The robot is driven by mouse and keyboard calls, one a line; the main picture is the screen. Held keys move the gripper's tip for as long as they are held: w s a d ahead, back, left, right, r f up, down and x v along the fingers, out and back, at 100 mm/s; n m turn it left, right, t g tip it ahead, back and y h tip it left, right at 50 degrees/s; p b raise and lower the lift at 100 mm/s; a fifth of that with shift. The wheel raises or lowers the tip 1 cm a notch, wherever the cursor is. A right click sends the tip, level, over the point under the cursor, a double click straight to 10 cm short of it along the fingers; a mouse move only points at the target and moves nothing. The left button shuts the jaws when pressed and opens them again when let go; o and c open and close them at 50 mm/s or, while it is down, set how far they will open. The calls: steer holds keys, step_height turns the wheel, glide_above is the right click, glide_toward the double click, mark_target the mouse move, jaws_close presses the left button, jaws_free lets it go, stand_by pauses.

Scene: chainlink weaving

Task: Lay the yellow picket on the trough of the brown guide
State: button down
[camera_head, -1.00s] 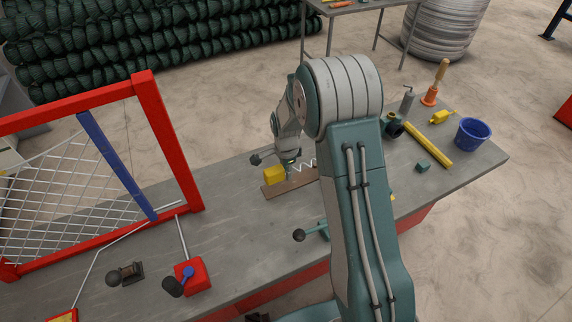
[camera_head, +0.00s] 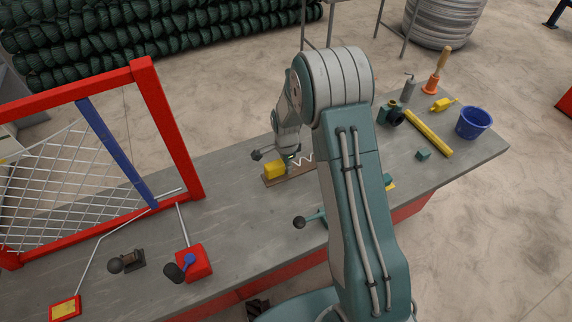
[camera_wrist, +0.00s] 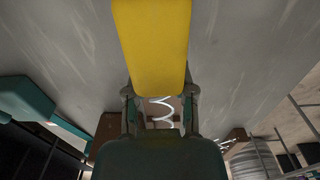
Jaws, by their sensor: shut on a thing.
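The yellow picket shows as a yellow block (camera_head: 275,170) with a white zigzag wire (camera_head: 303,161) to its right. My gripper (camera_head: 287,165) is shut on it, low over the bench. In the wrist view the yellow part (camera_wrist: 152,45) extends up from between the fingers of my gripper (camera_wrist: 160,92), and a white coil (camera_wrist: 161,108) shows behind them. The brown guide (camera_head: 271,182) is a flat strip under the picket. It also shows in the wrist view (camera_wrist: 108,127). My arm hides its right end. I cannot tell whether the picket touches the trough.
A red frame (camera_head: 173,130) with mesh and a blue bar (camera_head: 118,152) stands left. A red box with a lever (camera_head: 196,264) is at the front. A yellow bar (camera_head: 428,133), a blue bucket (camera_head: 474,122) and small tools lie right.

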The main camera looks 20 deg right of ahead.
steer(key=shift+f, duration=0.55)
steer(key=shift+c, duration=1.9)
jaws_free()
step_height(320, 180, up, 12)
